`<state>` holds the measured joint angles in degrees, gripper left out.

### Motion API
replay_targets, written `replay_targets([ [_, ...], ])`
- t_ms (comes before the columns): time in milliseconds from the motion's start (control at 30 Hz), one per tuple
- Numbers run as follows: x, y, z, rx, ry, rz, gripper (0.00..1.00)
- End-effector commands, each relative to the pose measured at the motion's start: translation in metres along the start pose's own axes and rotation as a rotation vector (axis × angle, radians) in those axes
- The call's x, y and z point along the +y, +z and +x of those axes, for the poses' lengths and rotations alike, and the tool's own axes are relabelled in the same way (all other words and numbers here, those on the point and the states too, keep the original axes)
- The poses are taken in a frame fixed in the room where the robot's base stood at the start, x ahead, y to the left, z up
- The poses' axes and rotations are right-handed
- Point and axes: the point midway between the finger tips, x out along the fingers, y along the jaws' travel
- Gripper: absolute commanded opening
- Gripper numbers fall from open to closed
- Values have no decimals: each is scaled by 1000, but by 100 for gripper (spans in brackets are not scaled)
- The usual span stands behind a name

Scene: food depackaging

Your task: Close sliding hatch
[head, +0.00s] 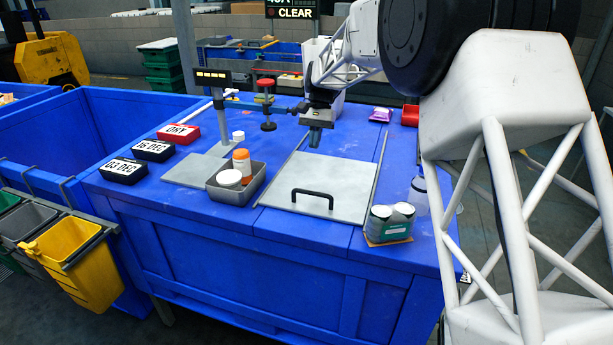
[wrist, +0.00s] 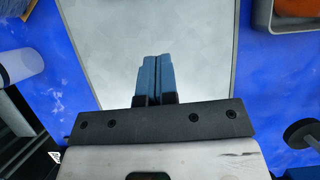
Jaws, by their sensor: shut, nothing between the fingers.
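The sliding hatch (head: 335,177) is a flat grey metal panel set in the blue table top, with a black bar handle (head: 312,194) near its front edge. Thin metal rails run along its sides. My gripper (head: 314,140) is above the rear part of the panel, pointing down, with its blue fingers shut and nothing between them. In the wrist view the closed fingers (wrist: 152,62) lie over the bare grey panel (wrist: 185,30). The handle is not visible in the wrist view. I cannot tell whether the fingertips touch the panel.
A grey tray (head: 262,186) with an orange-lidded jar and a white-lidded tub stands left of the panel. Wrapped cans (head: 389,222) and a clear bottle (head: 418,190) stand to the right. A stand with a red knob (head: 266,83) rises behind left. Date blocks (head: 153,150) lie farther left.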

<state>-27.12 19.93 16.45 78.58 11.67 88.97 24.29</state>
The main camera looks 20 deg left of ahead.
Motion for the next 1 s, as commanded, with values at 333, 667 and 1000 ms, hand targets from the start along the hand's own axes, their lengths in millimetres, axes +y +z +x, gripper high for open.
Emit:
replay_targets([
  [333,0,0,16,0,0,0,0],
  [667,0,1,61,0,1,0,0],
  [1000,0,10,102,1,0,-1,0],
])
